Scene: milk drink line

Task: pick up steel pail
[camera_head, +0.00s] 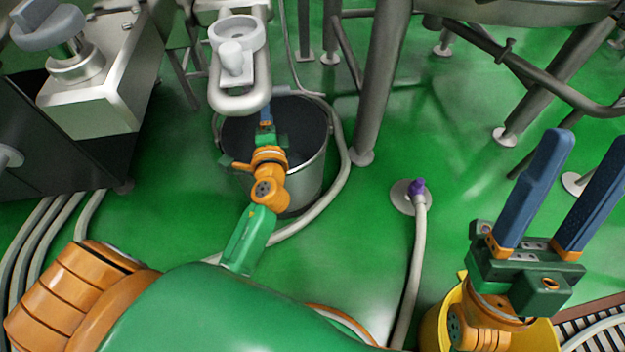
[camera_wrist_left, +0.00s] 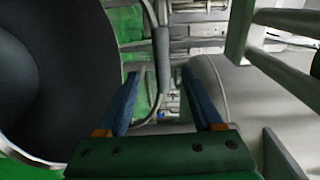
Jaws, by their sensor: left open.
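The steel pail (camera_head: 305,175) stands upright on the green floor in the upper middle of the head view, its dark mouth facing up. My left gripper (camera_head: 265,113) is over the pail's mouth in that view, and my wrist hides part of the pail. The pail's dark round interior (camera_wrist_left: 55,70) fills the left side of the left wrist view. My right gripper (camera_head: 585,140) is open and empty at the lower right, well away from the pail.
A steel outlet with a ring handle (camera_head: 236,40) hangs just above the pail. A pale hose (camera_head: 345,165) curves around its right side. A steel leg (camera_head: 380,85) stands to the right. A yellow container (camera_head: 436,325) is below my right gripper.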

